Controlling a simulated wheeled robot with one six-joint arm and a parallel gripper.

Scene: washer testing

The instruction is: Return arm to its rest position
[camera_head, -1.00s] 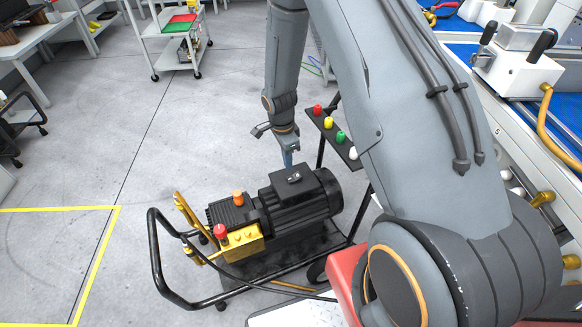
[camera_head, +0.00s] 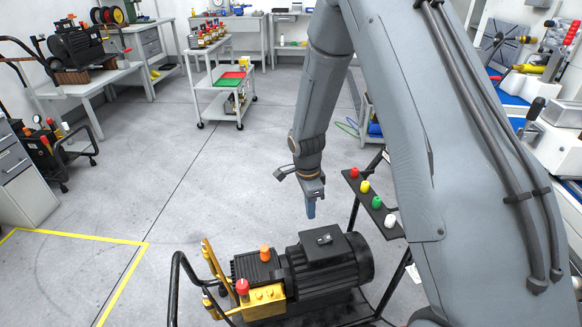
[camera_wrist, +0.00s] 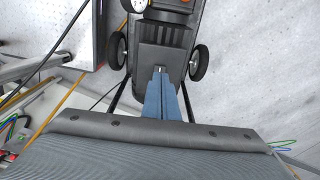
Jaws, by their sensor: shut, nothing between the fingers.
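My gripper (camera_head: 311,208) hangs pointing down at the end of my grey arm, in the middle of the head view. Its blue fingers are together with nothing between them. It is just above and behind the black motor (camera_head: 325,262) of the pump cart in the picture. In the wrist view the shut fingers (camera_wrist: 162,95) point toward the motor (camera_wrist: 163,45), overlapping its near end in the picture. A gap to the motor shows in the head view.
A black rack (camera_head: 377,203) with red, yellow, green and white knobs stands just right of my gripper. The cart's handle (camera_head: 178,285) is at front left. A trolley (camera_head: 222,104) stands farther back. Open floor (camera_head: 215,175) lies left of the arm.

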